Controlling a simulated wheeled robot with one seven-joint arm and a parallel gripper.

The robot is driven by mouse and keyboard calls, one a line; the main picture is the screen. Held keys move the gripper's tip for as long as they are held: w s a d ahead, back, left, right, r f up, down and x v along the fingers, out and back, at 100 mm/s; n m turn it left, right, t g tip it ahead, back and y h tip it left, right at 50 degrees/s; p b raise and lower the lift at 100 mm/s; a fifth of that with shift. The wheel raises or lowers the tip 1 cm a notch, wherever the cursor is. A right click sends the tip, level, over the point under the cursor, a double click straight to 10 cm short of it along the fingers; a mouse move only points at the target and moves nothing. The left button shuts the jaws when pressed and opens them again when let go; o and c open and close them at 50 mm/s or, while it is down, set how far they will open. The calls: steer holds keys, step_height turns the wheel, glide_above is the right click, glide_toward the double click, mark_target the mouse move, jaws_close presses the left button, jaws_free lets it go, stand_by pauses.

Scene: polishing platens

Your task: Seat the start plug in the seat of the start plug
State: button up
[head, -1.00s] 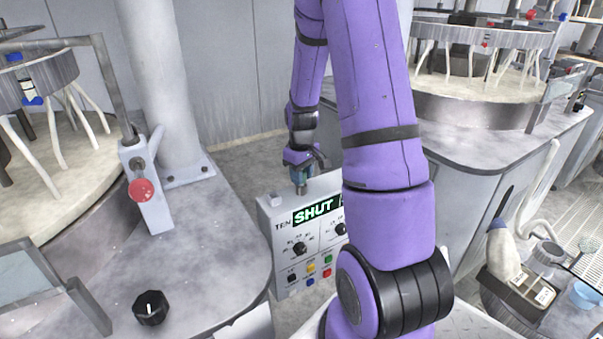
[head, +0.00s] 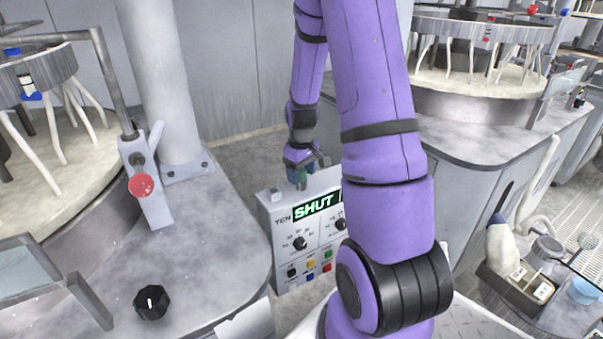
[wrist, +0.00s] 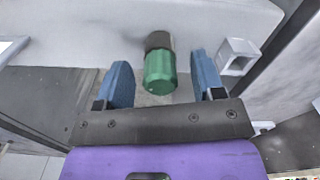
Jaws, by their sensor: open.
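The start plug looks to be the green cylinder (wrist: 160,72) in the wrist view, with a dark collar (wrist: 158,41) at its far end. It stands at the top edge of the grey control box (wrist: 225,18). My gripper (wrist: 159,62) is open, with one blue finger on each side of the plug and a gap to both. In the head view my gripper (head: 303,172) is at the top of the control box (head: 270,232), with a bit of green showing there. The seat itself is hidden, so I cannot tell how deep the plug sits.
A square hollow bracket (wrist: 237,57) sticks out right of the fingers. The control box front carries a lit SHUT display (head: 314,205), knobs and coloured buttons. A polishing bench (head: 215,235) with a red button (head: 141,185) stands left. A tool tray (head: 515,303) is at right.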

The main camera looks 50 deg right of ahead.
mark_target(301, 170)
step_height(301, 170, up, 11)
steer(key=shift+f, duration=0.2)
stand_by(0.7)
steer(key=s+a+r+t, duration=0.2)
steer(key=s+a+r, duration=0.3)
steer(key=a+r, duration=0.35)
steer(key=s+a+r+t, duration=0.2)
steer(key=s+a+r, duration=0.4)
steer(key=a+r, duration=0.3)
steer(key=s+a+r+t, duration=0.1)
steer(key=s+a, duration=0.4)
steer(key=s, duration=0.3)
steer(key=shift+a, duration=0.35)
